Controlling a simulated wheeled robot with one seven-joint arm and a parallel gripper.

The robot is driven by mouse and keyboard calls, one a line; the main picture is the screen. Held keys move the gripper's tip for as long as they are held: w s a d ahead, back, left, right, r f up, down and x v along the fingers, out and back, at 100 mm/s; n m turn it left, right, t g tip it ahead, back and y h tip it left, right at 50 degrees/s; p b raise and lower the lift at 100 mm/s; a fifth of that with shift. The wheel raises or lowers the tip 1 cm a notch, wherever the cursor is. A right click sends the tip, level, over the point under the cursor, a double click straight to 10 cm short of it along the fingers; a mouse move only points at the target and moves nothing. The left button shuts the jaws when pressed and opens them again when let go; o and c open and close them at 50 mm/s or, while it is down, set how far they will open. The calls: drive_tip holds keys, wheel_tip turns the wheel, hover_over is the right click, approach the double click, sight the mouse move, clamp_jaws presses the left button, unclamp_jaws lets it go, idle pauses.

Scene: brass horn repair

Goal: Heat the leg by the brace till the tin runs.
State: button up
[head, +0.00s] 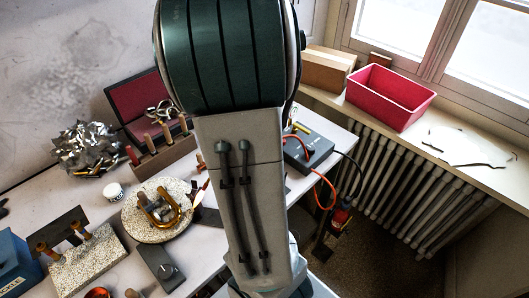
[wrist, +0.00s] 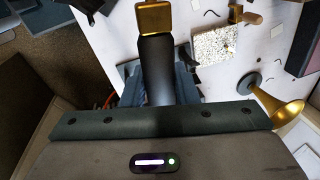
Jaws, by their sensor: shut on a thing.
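In the wrist view my gripper (wrist: 157,84) is shut on a dark tool (wrist: 155,62) with a black, rounded handle and a squarish brass-coloured end. The tool points away from my palm, and its far end is cut off by the top edge. In the head view my arm hides the gripper and the tool. A U-shaped brass leg (head: 176,213) lies on a round speckled plate (head: 150,232) on the bench, left of my arm. The brace and any tin at the joint are too small to tell.
A speckled slab (head: 88,264) with brass pieces and a dark switch box (head: 160,268) stand near the round plate. A wooden tool rack (head: 160,158) is behind. A brass bell (wrist: 282,108) shows in the wrist view.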

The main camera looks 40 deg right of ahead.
drive_tip(key=w+a+r+n+g+y+p, duration=0.1)
drive_tip(key=a+r+n+y, duration=0.1)
drive_tip(key=a+n, duration=0.9)
drive_tip(key=w+a+r+n+g+y+p, duration=0.1)
drive_tip(key=w+a+r+n+p, duration=0.1)
drive_tip(key=a+n, duration=1)
drive_tip(key=s+a+r+n+g+h+p, duration=0.1)
drive_tip(key=s+a+r+n, duration=0.15)
drive_tip(key=a+n, duration=0.45)
drive_tip(key=s+a+r+n+g+h+p, duration=0.15)
drive_tip(key=s+n, duration=0.25)
drive_tip(key=n, duration=0.7)
drive_tip(key=s+a+r+n+h, duration=0.1)
drive_tip(key=s+a+r+n, duration=0.15)
drive_tip(key=a+n, duration=0.45)
drive_tip(key=w+d+f+n+b, duration=0.1)
drive_tip(key=f+b, duration=0.2)
drive_tip(key=f, duration=0.3)
drive_tip(key=w+d+f+n+b, duration=0.1)
drive_tip(key=d+f+b, duration=0.1)
drive_tip(key=f+b, duration=0.2)
wheel_tip(320, 180, down, 3)
drive_tip(key=shift+w+d+f, duration=0.2)
drive_tip(key=shift+w+d, duration=0.05)
drive_tip(key=shift+w, duration=0.15)
idle(0.9)
